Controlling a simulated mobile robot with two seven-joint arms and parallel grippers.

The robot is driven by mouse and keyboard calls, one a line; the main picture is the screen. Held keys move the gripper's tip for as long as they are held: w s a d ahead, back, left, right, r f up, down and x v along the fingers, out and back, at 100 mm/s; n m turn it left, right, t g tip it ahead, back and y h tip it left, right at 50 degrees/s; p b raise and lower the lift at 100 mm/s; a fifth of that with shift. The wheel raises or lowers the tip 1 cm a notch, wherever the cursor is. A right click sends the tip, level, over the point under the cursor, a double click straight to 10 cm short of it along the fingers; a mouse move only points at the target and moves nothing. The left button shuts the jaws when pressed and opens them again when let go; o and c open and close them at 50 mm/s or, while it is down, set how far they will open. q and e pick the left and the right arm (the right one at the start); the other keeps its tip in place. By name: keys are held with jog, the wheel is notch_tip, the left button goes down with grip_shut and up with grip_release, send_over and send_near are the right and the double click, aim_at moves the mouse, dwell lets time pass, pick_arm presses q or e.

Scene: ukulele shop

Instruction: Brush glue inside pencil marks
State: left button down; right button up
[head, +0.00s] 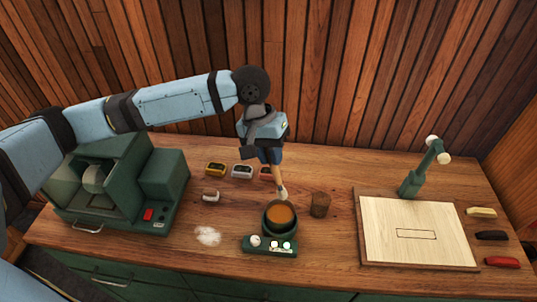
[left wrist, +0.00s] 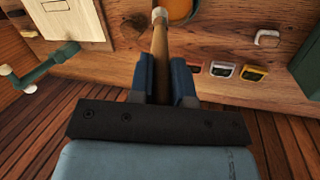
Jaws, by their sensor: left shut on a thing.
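My left gripper (head: 269,157) is shut on a brush with a wooden handle (head: 277,178). The brush points down, its pale tip just above or at the far rim of the dark green glue pot (head: 266,226); I cannot tell if it touches. Amber glue (head: 281,215) fills the pot. In the left wrist view the handle (left wrist: 160,50) runs between the fingers (left wrist: 165,82) towards the pot's amber contents (left wrist: 181,9). A pale wooden panel (head: 385,250) lies at the right, with a thin pencilled rectangle (head: 415,234) on it. My right gripper is out of view.
A green machine (head: 120,180) stands at the left. A brown cup (head: 320,204) is right of the pot. A green lamp (head: 411,184) stands behind the panel. Small coloured blocks (head: 491,235) lie at the right edge. White powder (head: 207,235) lies left of the pot.

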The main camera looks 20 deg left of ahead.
pick_arm(q)
jog(key=shift+s+a+f+b, duration=0.1)
jog(key=shift+f+b, duration=0.7)
jog(key=shift+b, duration=0.1)
notch_tip(320, 180, down, 8)
jog(key=b, duration=0.4)
jog(key=shift+r, duration=0.1)
